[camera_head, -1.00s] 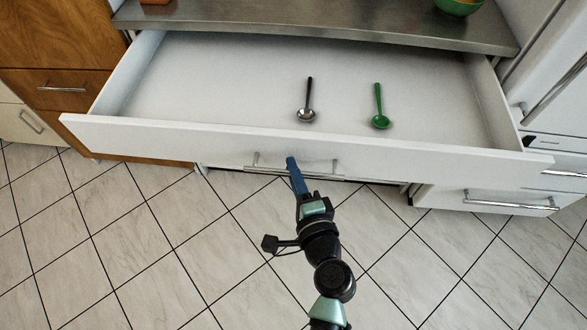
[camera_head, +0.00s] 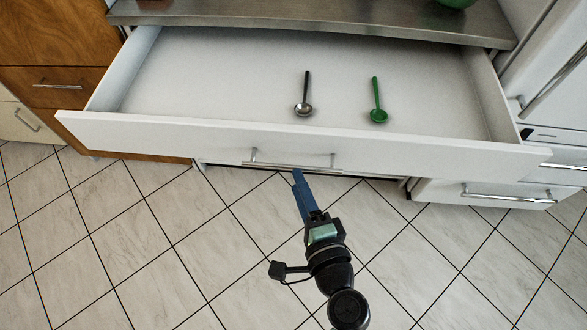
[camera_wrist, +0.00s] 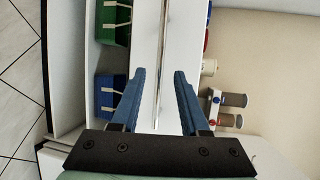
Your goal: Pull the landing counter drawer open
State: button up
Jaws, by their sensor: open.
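The white drawer (camera_head: 340,148) is pulled well out from under the steel counter, its inside showing in the head view. Its metal bar handle (camera_head: 292,165) runs along the front face. A silver spoon (camera_head: 304,108) and a green spoon (camera_head: 378,113) lie inside. My gripper (camera_head: 297,173) is just in front of the handle, at its lower edge in the picture. In the wrist view my gripper (camera_wrist: 160,73) is open, blue fingers apart with nothing held.
The steel counter (camera_head: 330,22) is above the drawer, with a green bowl (camera_head: 457,3) on it. Another white drawer front with a handle (camera_head: 508,197) is at right. Wooden cabinets (camera_head: 55,88) are at left. The tiled floor (camera_head: 150,245) in front is clear.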

jog(key=v, duration=0.7)
jog(key=shift+r, duration=0.1)
jog(key=w+r+n+t+h, duration=0.15)
jog(key=w+r+n, duration=0.5)
jog(key=r, duration=0.85)
jog(key=w+r+n+t, duration=0.3)
jog(key=w+r+n, duration=0.3)
jog(key=r, duration=0.8)
jog(key=s+r+t+h+p, duration=0.1)
jog(key=r+p, duration=0.4)
jog(key=r, duration=0.9)
jog(key=s+r+n+t+h+p, duration=0.1)
jog(key=s+r+t+p, duration=0.3)
jog(key=r, duration=0.9)
jog(key=s+a+r+t+h+p, duration=0.1)
jog(key=r+p, duration=0.5)
jog(key=r, duration=0.8)
jog(key=s+t+h, duration=0.1)
jog(key=s+t, duration=0.1)
jog(key=shift+s+r+n+h, duration=0.25)
jog(key=shift+r+n+h, duration=0.05)
jog(key=shift+n+h, duration=0.05)
